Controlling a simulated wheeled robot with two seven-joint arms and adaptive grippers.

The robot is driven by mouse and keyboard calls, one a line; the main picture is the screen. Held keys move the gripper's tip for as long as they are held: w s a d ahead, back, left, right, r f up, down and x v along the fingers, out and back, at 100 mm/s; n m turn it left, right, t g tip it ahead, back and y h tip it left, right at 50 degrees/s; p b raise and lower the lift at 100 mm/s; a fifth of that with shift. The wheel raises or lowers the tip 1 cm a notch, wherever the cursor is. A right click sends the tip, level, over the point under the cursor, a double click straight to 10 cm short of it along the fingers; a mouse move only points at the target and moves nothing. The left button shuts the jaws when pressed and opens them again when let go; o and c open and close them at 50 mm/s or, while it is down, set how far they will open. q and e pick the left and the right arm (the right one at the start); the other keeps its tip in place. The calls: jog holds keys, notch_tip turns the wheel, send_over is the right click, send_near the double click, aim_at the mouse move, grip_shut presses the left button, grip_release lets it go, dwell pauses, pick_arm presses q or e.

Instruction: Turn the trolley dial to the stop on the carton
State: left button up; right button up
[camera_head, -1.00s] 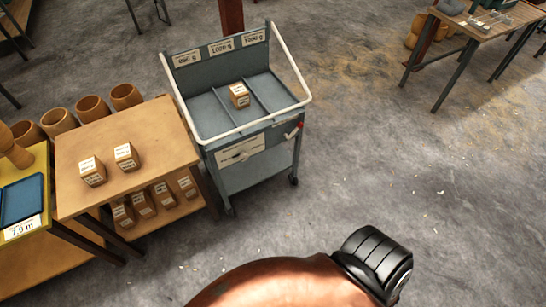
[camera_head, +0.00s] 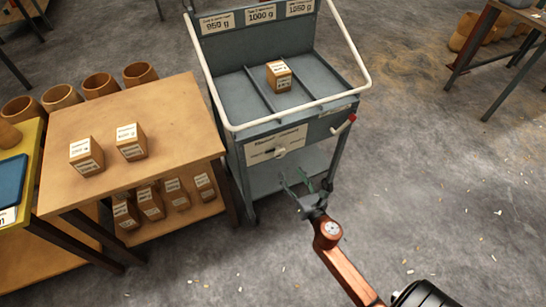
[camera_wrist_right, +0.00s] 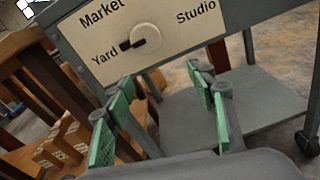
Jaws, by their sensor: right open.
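The grey trolley (camera_head: 240,98) has a pale panel (camera_head: 262,147) on its front with a round white dial (camera_head: 280,152). In the right wrist view the panel reads Yard, Market and Studio, and the dial's (camera_wrist_right: 148,36) dark pointer (camera_wrist_right: 129,44) points left to Yard. A wooden carton (camera_head: 279,76) stands in the trolley's middle compartment; its label is too small to read. My right gripper (camera_head: 308,190) is open and empty, below and right of the dial in the head view. Its green-padded fingers (camera_wrist_right: 164,100) are apart below the panel and not touching the dial. My left gripper is out of view.
A wooden bench (camera_head: 180,110) at left carries two cartons (camera_head: 131,142), with several more on its lower shelf (camera_head: 100,285). A red-tipped lever (camera_head: 344,125) sticks out at the trolley's right front.

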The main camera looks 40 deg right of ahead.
aim_at(281, 154)
jog(key=w+r, duration=0.1)
jog(key=w, duration=0.1)
jog(key=w+r+n+b, duration=0.1)
jog(key=w, duration=0.1)
jog(key=w+d+r+n+t, duration=0.1)
jog(key=w, duration=0.2)
jog(key=shift+d+r, duration=0.1)
jog(key=shift+r, duration=0.2)
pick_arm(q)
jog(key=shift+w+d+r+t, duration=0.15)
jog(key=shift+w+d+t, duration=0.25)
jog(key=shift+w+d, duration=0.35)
pick_arm(e)
jog(key=shift+w+d, duration=0.15)
jog(key=shift+w, duration=0.45)
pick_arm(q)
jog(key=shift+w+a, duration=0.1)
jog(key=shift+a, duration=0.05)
pick_arm(e)
jog(key=shift+c, duration=0.5)
jog(key=c, duration=1)
